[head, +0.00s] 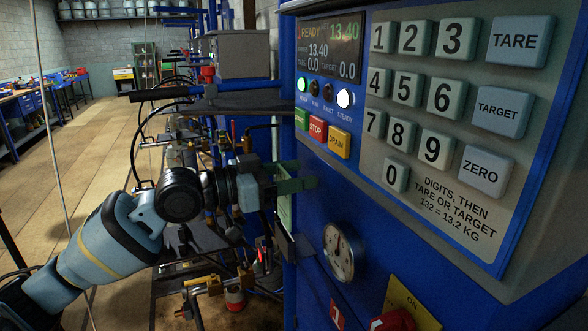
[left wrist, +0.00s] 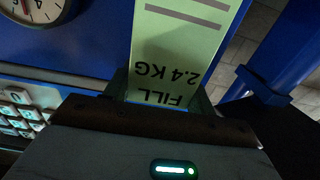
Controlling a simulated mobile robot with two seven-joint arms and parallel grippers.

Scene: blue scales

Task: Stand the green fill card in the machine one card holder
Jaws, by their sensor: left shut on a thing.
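The green fill card (head: 285,213) is in my left gripper (head: 290,185) at the left edge of the blue machine one cabinet (head: 330,200). The card hangs below the fingers and is seen nearly edge-on. In the left wrist view the card (left wrist: 180,45) shows "FILL 2.4 KG" upside down, held at its lettered end by the left gripper (left wrist: 165,92). A dark bracket (head: 296,246) sticks out from the cabinet edge just below the card; I cannot tell whether it is the card holder or whether the card touches it. My right gripper is not in view.
The keypad panel (head: 440,110) and the READY display (head: 331,50) are at the upper right. A round gauge (head: 339,252) and a red knob on a yellow plate (head: 398,318) sit lower on the cabinet. Pipes and valves (head: 215,285) crowd the area below my left arm. Open floor lies left.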

